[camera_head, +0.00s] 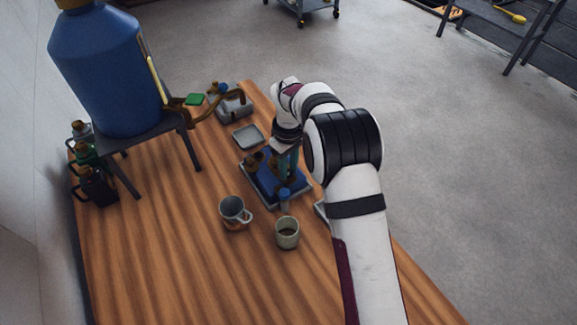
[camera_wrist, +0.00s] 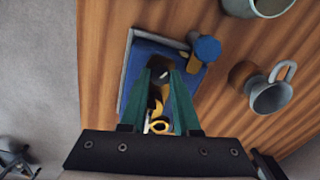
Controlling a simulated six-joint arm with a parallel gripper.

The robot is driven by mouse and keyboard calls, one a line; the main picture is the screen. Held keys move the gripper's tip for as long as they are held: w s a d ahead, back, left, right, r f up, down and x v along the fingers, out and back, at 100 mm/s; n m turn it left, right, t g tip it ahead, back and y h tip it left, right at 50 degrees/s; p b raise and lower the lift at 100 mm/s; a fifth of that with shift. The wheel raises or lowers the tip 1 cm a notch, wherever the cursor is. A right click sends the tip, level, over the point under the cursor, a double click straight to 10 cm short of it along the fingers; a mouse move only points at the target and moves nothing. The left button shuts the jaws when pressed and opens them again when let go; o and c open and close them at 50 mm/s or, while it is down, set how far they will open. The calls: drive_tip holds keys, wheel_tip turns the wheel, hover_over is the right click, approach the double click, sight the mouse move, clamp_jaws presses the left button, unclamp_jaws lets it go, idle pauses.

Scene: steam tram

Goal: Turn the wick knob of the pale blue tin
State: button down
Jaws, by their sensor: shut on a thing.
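My gripper (camera_wrist: 160,72), with green fingers, is over a blue flat-topped unit (camera_wrist: 190,78) in the wrist view. Its fingertips are closed on a small dark knob-like piece (camera_wrist: 158,72). A yellow-brass curved piece (camera_wrist: 157,110) shows between the fingers. In the head view the blue unit (camera_head: 265,188) sits on the table, partly hidden by my arm. A blue round cap (camera_wrist: 207,48) stands at its edge. I cannot tell for sure which thing is the pale blue tin, or whether the held piece is its wick knob.
A grey mug (camera_head: 235,212) and a pale cup (camera_head: 287,233) stand close in front of the unit. A small grey dish (camera_head: 247,137) and a grey container (camera_head: 232,105) lie behind. A large blue tank (camera_head: 108,70) stands on a dark stand at left. The front table is clear.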

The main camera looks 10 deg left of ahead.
drive_tip(key=shift+m, duration=0.3)
drive_tip(key=m, duration=1)
idle(0.4)
drive_tip(key=shift+m, duration=0.4)
drive_tip(key=c, duration=0.6)
unclamp_jaws()
drive_tip(key=shift+c, duration=0.2)
